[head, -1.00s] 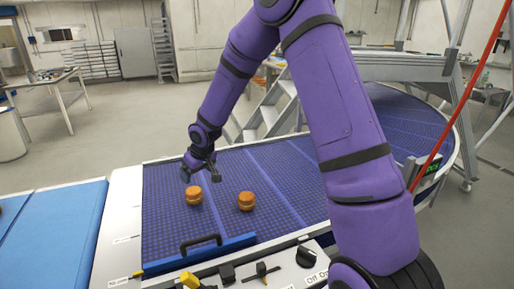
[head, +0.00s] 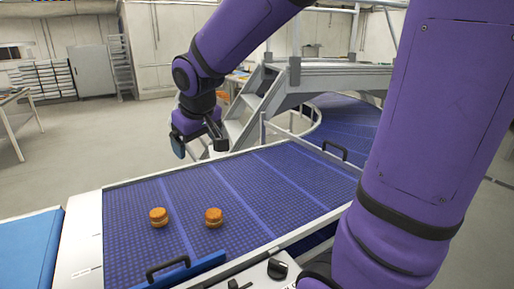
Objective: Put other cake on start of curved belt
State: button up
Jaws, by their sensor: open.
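Two round orange-brown cakes sit side by side on the near end of the blue curved belt (head: 290,190). The left cake (head: 159,217) is near the belt's left edge, and the right cake (head: 214,217) is just across a lighter stripe from it. My gripper (head: 200,150) is raised above the far edge of the belt, beyond both cakes and apart from them. It is open, with nothing seen between its fingers.
A flat blue belt (head: 25,250) lies to the left, past a white frame. Black handles stand at the belt's near edge (head: 168,268) and far side (head: 334,150). Grey metal steps (head: 246,105) stand behind the belt. Open floor lies at the back left.

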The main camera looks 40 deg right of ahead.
jog(key=s+r, duration=0.2)
jog(key=s, duration=0.8)
jog(key=s+r+m+y, duration=0.1)
jog(key=s+r, duration=0.1)
jog(key=s, duration=0.8)
jog(key=shift+d+r, duration=0.25)
jog(key=shift+d, duration=0.1)
